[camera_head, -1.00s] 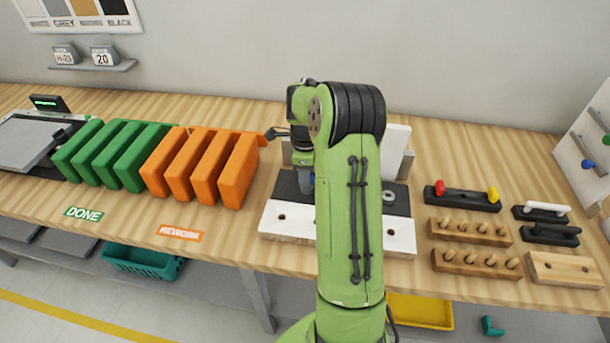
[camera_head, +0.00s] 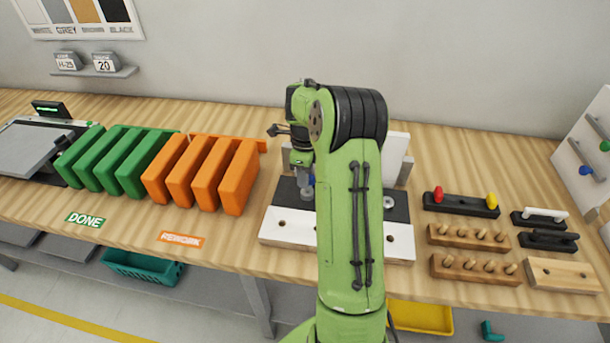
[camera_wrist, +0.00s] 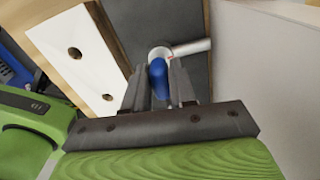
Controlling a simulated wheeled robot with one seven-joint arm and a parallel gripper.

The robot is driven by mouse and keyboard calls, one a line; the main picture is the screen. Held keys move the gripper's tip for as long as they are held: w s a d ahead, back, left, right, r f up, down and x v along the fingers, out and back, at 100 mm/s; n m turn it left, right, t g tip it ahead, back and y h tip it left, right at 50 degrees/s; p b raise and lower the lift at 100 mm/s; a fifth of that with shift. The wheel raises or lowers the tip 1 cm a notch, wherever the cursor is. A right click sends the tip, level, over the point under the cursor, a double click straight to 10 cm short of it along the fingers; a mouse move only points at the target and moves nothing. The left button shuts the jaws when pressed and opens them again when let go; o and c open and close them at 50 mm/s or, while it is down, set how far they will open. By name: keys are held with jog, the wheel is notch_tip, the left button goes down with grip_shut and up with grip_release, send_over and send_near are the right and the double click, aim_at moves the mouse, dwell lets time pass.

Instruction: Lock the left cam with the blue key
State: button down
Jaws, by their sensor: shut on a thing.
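My gripper (camera_wrist: 160,88) is shut on the blue key (camera_wrist: 157,72), which stands between its two grey fingers in the wrist view. The key's far end is at a round silver cam (camera_wrist: 160,52) with a small red mark and a silver rod running right. I cannot tell how deep the key sits in it. In the head view the left cam (camera_head: 306,193) shows as a grey round piece on the dark strip of the fixture, below my gripper. The right cam (camera_head: 389,201) is a pale disc on the same strip. My arm hides the fixture's middle.
The white front board (camera_head: 285,226) has holes. Orange panels (camera_head: 238,178) and green panels (camera_head: 130,160) stand to the left. A dark holder with red and yellow knobs (camera_head: 462,204) and wooden peg blocks (camera_head: 470,236) lie to the right. A grey wall is behind the bench.

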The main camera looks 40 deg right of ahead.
jog(key=shift+r+p, duration=1.3)
jog(key=shift+r, duration=0.65)
